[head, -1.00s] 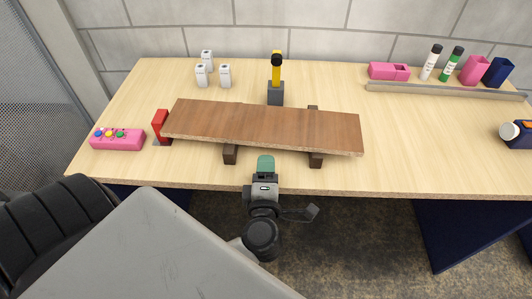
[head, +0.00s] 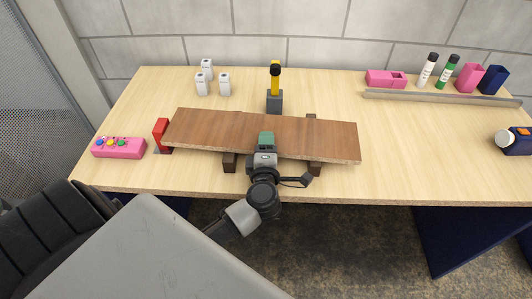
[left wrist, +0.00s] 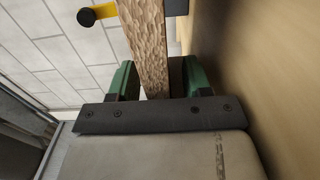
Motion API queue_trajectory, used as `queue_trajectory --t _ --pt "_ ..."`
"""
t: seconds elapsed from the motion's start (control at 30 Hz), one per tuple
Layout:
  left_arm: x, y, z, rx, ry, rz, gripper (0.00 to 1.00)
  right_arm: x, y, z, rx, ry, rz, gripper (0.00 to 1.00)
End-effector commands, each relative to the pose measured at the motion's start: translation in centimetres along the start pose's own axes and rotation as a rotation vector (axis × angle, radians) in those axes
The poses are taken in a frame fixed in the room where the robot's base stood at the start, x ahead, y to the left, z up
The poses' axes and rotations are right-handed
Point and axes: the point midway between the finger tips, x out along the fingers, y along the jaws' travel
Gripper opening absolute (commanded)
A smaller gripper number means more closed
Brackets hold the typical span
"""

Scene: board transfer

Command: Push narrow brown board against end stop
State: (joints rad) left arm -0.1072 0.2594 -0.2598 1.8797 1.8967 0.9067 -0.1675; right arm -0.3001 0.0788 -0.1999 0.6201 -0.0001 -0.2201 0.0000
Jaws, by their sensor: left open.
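The narrow brown board (head: 215,128) lies across two dark brown supports, its left end beside the red end stop (head: 160,133). I cannot tell whether they touch. One support (head: 230,163) is left of my left gripper (head: 266,137), the other (head: 315,168) right of it. The gripper is open at the middle of the board's front edge, with a green finger showing over the top face. In the left wrist view, the board's rough edge (left wrist: 145,45) stands between the two green fingers (left wrist: 155,80), not visibly clamped. My right gripper is not in view.
A yellow-handled clamp on a grey block (head: 274,102) stands behind the board. A pink button box (head: 118,149) is left of the stop, and white containers (head: 224,84) stand behind. A grey rail (head: 440,97) lies at back right.

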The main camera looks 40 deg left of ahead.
Motion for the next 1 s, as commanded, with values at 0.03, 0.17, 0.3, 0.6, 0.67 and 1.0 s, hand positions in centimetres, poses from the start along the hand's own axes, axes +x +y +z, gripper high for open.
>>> queue_trajectory --t 0.03,0.17,0.3,0.6,0.67,1.0 --pt "0.26 0.02 -0.01 0.0 0.0 0.0 0.49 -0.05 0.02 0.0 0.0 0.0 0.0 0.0" --pt "0.49 -0.03 -0.02 0.0 0.001 -0.001 0.49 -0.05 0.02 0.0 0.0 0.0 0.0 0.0" --pt "0.47 -0.03 -0.02 -0.001 0.001 -0.001 0.49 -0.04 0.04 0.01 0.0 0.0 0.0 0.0" --pt "0.44 -0.03 -0.01 0.0 0.0 -0.001 0.12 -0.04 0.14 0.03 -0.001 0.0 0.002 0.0" --pt "0.43 -0.03 -0.01 0.0 0.0 -0.001 0.03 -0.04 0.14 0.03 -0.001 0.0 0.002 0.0" --pt "0.42 -0.05 -0.01 0.0 0.0 -0.001 0.3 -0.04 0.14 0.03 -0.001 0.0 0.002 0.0"
